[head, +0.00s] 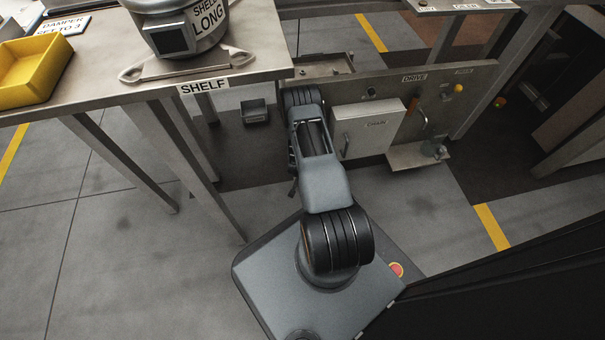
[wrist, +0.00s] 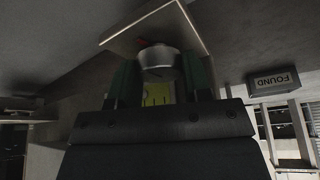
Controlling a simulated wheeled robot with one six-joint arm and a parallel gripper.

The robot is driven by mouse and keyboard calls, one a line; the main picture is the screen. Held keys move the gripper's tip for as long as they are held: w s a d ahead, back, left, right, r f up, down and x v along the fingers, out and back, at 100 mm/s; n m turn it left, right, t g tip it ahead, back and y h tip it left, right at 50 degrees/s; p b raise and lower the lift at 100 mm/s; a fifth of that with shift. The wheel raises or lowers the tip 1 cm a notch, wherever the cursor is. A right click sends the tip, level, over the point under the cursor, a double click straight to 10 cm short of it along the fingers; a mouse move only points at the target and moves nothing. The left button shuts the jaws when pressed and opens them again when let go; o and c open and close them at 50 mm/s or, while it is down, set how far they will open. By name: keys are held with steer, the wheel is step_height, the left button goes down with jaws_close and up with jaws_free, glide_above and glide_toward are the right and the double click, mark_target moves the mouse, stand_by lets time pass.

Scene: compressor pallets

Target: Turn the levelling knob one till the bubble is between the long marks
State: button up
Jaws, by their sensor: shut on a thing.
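In the wrist view my gripper (wrist: 160,72) has its two dark green fingers on either side of a round grey knob (wrist: 158,57), and it is shut on it. A flat pale plate (wrist: 128,28) lies behind the knob, with a small red mark on it beside the knob. Just below the knob, between the fingers, a yellow-green level vial (wrist: 157,95) shows in part with dark marks. The fingers and the gripper body hide the rest of it, and I cannot make out where the bubble lies. In the head view my arm hides the gripper and the knob.
A grey panel (head: 452,78) with a white box (head: 362,131), an orange-tipped lever and a yellow knob stands beyond my arm. A shelf table (head: 262,62) with a yellow tray (head: 32,68) and a grey pot (head: 187,28) is at left.

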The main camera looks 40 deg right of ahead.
steer(key=m+g+h, duration=0.1)
steer(key=m, duration=0.3)
steer(key=shift+w+m, duration=0.1)
steer(key=shift+m, duration=0.3)
steer(key=shift+m+g, duration=0.3)
steer(key=shift+g, duration=0.1)
steer(key=o, duration=0.9)
steer(key=p+v, duration=0.7)
steer(key=v, duration=0.7)
steer(key=shift+f, duration=0.1)
